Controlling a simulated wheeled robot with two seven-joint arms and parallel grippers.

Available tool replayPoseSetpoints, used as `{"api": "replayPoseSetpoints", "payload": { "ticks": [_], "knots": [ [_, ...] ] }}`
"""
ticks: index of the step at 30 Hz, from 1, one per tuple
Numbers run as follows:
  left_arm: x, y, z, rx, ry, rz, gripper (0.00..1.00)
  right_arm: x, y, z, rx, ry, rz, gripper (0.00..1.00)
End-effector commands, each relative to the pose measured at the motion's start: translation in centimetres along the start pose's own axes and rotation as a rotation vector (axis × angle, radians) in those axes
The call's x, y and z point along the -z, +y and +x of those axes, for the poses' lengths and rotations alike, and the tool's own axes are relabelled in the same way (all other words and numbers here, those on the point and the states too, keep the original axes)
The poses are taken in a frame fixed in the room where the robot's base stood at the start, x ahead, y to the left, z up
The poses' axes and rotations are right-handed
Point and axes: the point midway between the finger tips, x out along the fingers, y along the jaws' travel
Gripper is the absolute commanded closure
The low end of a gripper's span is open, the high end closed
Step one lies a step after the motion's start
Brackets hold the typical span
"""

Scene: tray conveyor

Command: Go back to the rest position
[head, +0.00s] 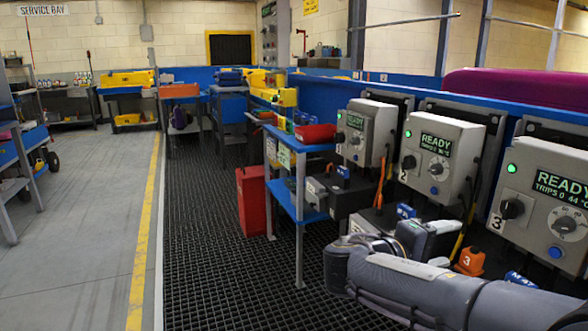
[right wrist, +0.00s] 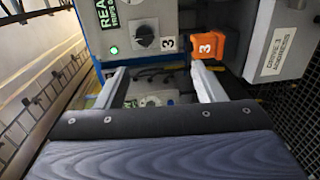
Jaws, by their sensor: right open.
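My right gripper (right wrist: 159,68) is open in the right wrist view, its two pale fingers apart with nothing held between them. In the head view my right arm reaches in from the lower right, in front of the row of control boxes. That same box 3 (head: 538,205) reads READY at the right edge, and the orange tag (head: 470,262) is beyond my arm. My left gripper is not in view.
Control box 2 (head: 437,158) and another box (head: 366,133) stand further along the blue wall. A blue shelf stand (head: 300,205) and red container (head: 251,200) are left of them. The dark grating floor (head: 205,250) is open on the left.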

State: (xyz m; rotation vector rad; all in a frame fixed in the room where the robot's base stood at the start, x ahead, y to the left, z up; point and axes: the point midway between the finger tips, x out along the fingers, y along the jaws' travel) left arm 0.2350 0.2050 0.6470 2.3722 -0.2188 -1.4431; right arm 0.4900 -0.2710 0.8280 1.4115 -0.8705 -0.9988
Motion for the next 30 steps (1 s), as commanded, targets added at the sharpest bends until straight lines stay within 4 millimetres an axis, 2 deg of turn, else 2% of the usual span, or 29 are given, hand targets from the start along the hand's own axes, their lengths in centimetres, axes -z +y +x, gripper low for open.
{"api": "replayPoseSetpoints", "payload": {
  "ticks": [8, 13, 17, 20, 21, 24, 30],
  "knots": [
    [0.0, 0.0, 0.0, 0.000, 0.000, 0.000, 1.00, -3.4, -3.2, 2.4, 0.202, -0.034, -0.023, 0.37],
    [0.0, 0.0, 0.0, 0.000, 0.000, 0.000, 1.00, -7.4, -6.8, 3.8, 0.430, -0.061, -0.024, 0.37],
    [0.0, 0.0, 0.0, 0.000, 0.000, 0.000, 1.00, -11.6, -10.7, 3.5, 0.679, -0.076, 0.008, 0.37],
    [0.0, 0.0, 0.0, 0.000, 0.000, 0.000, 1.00, -15.6, -14.2, 1.6, 0.933, -0.075, 0.084, 0.37],
    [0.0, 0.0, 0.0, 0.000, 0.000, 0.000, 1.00, -17.1, -15.6, 0.3, 1.041, -0.069, 0.130, 0.37],
    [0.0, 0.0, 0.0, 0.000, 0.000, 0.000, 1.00, -19.6, -17.9, -3.4, 1.266, -0.044, 0.267, 0.37],
    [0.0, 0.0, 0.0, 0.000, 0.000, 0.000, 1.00, -21.3, -19.5, -9.0, 1.522, 0.009, 0.529, 0.37]
  ]
}}
